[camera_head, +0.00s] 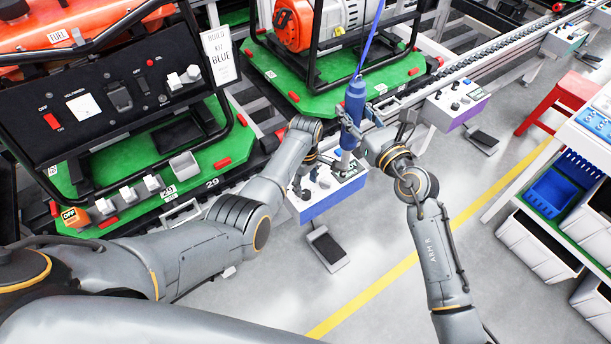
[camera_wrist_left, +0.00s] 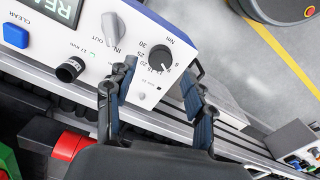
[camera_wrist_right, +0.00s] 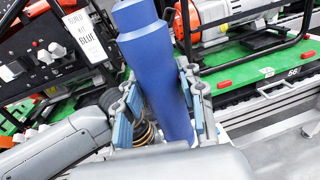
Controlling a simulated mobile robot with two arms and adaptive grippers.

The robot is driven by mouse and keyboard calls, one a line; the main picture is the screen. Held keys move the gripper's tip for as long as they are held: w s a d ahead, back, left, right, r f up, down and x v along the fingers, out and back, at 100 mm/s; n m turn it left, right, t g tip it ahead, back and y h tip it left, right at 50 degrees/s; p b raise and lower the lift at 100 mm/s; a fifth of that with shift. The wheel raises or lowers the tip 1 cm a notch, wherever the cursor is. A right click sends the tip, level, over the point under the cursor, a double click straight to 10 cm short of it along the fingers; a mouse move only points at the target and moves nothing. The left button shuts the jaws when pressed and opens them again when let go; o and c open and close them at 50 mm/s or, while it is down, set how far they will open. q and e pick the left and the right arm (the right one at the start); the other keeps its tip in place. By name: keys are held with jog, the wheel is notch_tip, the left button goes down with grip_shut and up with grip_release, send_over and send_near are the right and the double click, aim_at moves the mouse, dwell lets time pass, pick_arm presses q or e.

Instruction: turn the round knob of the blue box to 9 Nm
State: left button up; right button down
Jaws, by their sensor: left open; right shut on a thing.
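The blue box (camera_head: 334,201) has a white top panel and stands beside the conveyor in the head view. Its round black knob (camera_wrist_left: 161,55), with an Nm scale around it, shows in the left wrist view; I cannot read its exact setting. My left gripper (camera_wrist_left: 156,75) is open, with its two fingers on either side of the knob; I see no clear contact. My right gripper (camera_wrist_right: 161,100) is shut on a blue cylindrical tool (camera_wrist_right: 150,65), which also hangs upright on a blue cord above the box in the head view (camera_head: 354,103).
A generator on a green pallet (camera_head: 335,88) is behind. A footpad (camera_head: 327,247) lies in front on open floor.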

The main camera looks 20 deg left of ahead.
aim_at(306, 193)
pick_arm(q)
jog(key=shift+r, duration=1.8)
jog(key=shift+s, duration=0.1)
